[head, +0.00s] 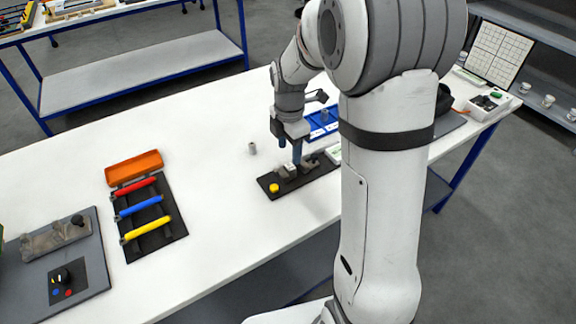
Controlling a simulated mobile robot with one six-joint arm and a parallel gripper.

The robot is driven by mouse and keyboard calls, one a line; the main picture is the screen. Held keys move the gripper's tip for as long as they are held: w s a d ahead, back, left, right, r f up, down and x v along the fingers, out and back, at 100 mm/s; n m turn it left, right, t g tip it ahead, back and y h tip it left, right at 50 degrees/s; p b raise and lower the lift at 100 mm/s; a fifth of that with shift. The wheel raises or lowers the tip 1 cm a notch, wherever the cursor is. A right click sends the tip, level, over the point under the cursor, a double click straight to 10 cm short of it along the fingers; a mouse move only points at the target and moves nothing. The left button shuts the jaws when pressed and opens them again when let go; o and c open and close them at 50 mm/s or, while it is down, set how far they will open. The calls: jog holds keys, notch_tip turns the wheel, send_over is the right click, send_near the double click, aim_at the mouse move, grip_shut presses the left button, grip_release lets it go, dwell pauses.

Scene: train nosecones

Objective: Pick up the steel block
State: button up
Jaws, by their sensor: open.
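A small grey metallic block (288,171), which looks like the steel block, sits on a black mat (268,188) on the white table. My gripper (290,156) points down just above and behind the block in the head view. Its two blue fingers are apart with nothing visible between them. One finger's tip overlaps the block's edge in the picture, so I cannot tell whether they touch.
A yellow knob (274,188) sits on the mat left of the block, and a dark grey fixture (311,162) stands right of it. A small grey cylinder (252,148) stands nearby. A blue tray (322,118) lies behind. Table to the left is clear up to a tool rack (171,240).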

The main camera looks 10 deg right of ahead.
aim_at(290, 166)
jog(key=f, duration=0.3)
jog(key=f+p, duration=0.1)
jog(key=f, duration=0.3)
jog(key=shift+w+d+f, duration=0.15)
jog(key=shift+w+f, duration=0.05)
jog(key=shift+f, duration=0.1)
jog(key=shift+c, duration=0.5)
grip_shut()
